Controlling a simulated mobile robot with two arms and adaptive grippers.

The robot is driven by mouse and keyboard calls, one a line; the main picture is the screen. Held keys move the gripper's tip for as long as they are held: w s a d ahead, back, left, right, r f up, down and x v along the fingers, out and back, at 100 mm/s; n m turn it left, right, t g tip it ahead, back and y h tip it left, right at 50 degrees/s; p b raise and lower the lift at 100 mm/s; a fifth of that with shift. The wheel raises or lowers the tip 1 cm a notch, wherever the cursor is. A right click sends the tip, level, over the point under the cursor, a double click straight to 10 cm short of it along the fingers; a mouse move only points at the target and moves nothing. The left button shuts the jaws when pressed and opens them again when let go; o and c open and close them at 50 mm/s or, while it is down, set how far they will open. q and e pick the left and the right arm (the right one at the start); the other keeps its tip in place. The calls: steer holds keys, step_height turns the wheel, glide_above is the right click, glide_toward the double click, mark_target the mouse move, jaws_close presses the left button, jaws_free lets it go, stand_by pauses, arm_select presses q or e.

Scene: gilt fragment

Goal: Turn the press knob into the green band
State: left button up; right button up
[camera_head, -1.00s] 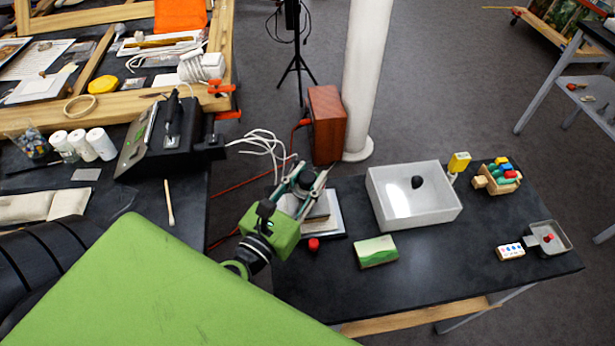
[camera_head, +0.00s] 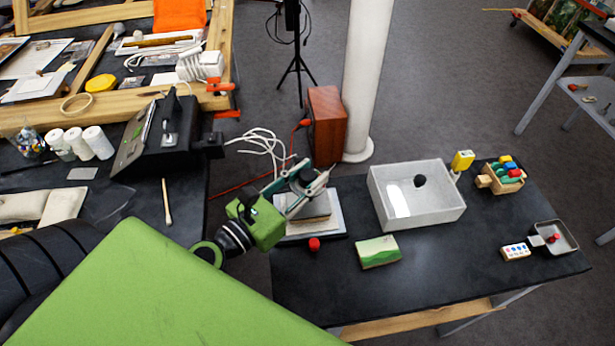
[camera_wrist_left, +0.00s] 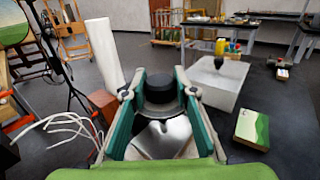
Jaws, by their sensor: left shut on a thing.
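My left gripper (camera_head: 306,179) reaches over the press from the left. In the wrist view its green-sided fingers (camera_wrist_left: 160,96) stand on either side of the knob and are shut on it. In the head view the fingers mostly hide the knob. I cannot make out a green band on the press. My right gripper is not in view.
A red ball (camera_head: 314,244) sits at the press's front edge. A green-patterned block (camera_head: 378,252) and a white bin (camera_head: 440,210) stand to the right. A wooden box (camera_head: 326,125) and white column (camera_head: 366,80) stand behind. Loose white cables (camera_head: 262,142) lie left of the press.

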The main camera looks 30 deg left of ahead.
arm_select(q)
steer(key=shift+f+m+h+b, duration=0.1)
steer(key=shift+m+h+b, duration=0.6)
steer(key=shift+h, duration=0.2)
steer(key=m+g+h+b, duration=0.2)
steer(key=h, duration=0.1)
steer(key=shift+f, duration=0.15)
steer(key=m+g+h+b, duration=0.2)
steer(key=h, duration=0.1)
steer(key=shift+m, duration=0.4)
steer(key=m+g+h, duration=0.1)
steer(key=g, duration=0.1)
steer(key=m+g+h+b, duration=0.1)
steer(key=h, duration=0.1)
steer(key=shift+w+r+m+g, duration=0.1)
steer(key=shift+r+m+g, duration=0.2)
steer(key=shift+g, duration=0.1)
steer(key=m+g+h, duration=0.2)
steer(key=m+g, duration=0.1)
steer(key=g, duration=0.2)
steer(key=shift+m+b, duration=0.3)
steer(key=m+g, duration=0.3)
steer(key=g, duration=0.2)
steer(key=shift+g+h+b, duration=0.3)
steer(key=shift+h+b, duration=0.1)
steer(key=shift+m+g+y+b, duration=0.35)
steer(key=shift+m+g, duration=1.35)
steer(key=shift+g, duration=0.6)
steer(key=shift+f+g, duration=0.1)
steer(key=shift+g, duration=0.2)
